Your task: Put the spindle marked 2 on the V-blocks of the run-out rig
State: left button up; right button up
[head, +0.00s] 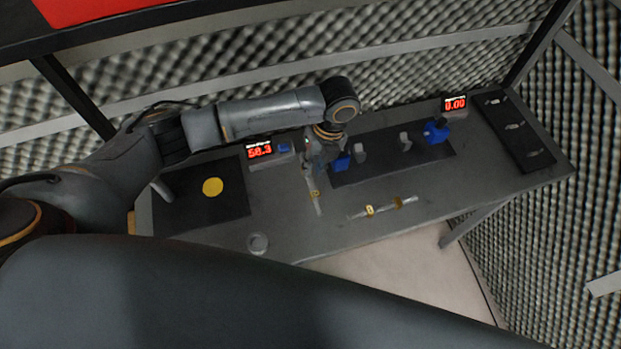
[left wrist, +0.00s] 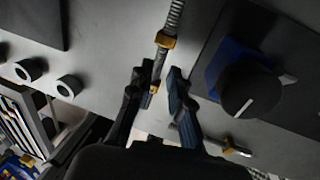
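One spindle with a yellow collar (head: 316,202) lies on the grey table below my left gripper (head: 318,172). I cannot read the collar marks for certain. The run-out rig's black plate (head: 385,158) carries two grey V-blocks, one left (head: 361,151) and one right (head: 405,141), with blue parts at the ends. My right gripper is not in view.
A red readout (head: 260,150) stands behind the left black mat with a yellow disc (head: 213,187). A round grey piece (head: 257,243) is near the front edge. Another red readout (head: 455,103) and a black tray (head: 518,135) with several small parts are at right.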

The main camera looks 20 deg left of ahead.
aim_at(311, 179)
pick_arm(q)
jog(key=f, duration=0.2)
jog(key=f+p, duration=0.1)
jog(key=shift+s+a+f, duration=0.2)
jog(key=shift+s+a, duration=0.05)
jog(key=shift+s, duration=0.1)
jog(key=shift+f, duration=0.35)
grip_shut()
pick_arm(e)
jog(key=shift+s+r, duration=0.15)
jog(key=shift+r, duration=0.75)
